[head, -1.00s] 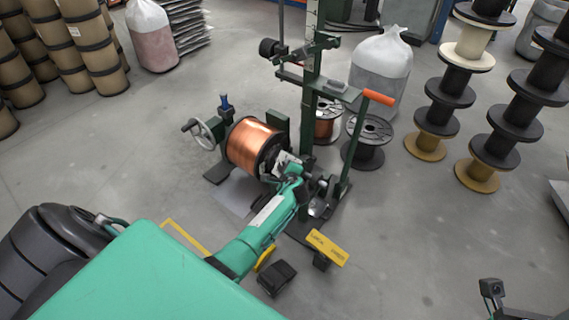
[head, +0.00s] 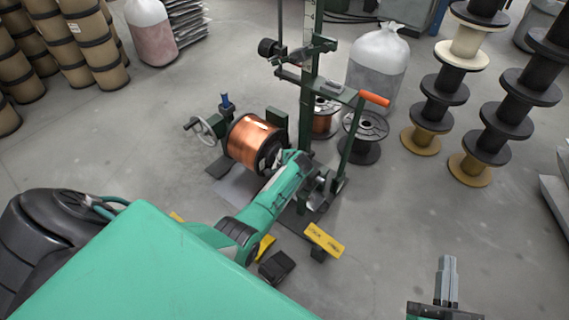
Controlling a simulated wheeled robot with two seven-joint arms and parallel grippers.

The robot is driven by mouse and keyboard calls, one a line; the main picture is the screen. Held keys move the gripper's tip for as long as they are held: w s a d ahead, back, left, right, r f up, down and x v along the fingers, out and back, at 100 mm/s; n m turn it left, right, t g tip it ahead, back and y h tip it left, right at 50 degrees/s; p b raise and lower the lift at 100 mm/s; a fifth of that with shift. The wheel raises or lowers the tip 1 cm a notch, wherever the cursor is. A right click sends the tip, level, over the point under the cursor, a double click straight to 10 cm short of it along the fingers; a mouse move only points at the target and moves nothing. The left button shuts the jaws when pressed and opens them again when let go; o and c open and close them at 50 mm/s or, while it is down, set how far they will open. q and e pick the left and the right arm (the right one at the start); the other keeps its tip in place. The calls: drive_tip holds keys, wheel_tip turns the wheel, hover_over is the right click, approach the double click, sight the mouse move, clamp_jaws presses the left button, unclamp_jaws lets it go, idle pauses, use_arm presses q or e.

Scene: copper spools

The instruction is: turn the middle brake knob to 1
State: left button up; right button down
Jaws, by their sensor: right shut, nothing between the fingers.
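A green winding stand (head: 311,100) with a copper spool (head: 251,143) on its shaft stands in the middle of the head view. Small dark fittings (head: 318,190) sit at its lower right; I cannot make out the middle brake knob or its markings. My left arm reaches from the lower left to the stand, its far end just right of the spool. My right gripper (head: 447,270) is at the bottom right, shut and empty, over bare floor and apart from the stand.
A yellow plate (head: 324,240) and a black pedal (head: 276,267) are in front. Stacked black spools (head: 444,95) stand right.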

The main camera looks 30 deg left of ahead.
use_arm(q)
drive_tip(key=shift+n, duration=0.4)
use_arm(e)
drive_tip(key=shift+s+a+f+g, duration=0.15)
drive_tip(key=shift+f+g, duration=0.15)
drive_tip(key=shift+f, duration=0.2)
drive_tip(key=shift+s+a+f+g, duration=0.15)
drive_tip(key=shift+f+g, duration=0.15)
drive_tip(key=shift+f, duration=0.25)
drive_tip(key=shift+a+f+g, duration=0.15)
drive_tip(key=shift+f+g, duration=0.15)
drive_tip(key=shift+f, duration=0.2)
use_arm(q)
drive_tip(key=shift+a, duration=0.1)
drive_tip(key=o, duration=1)
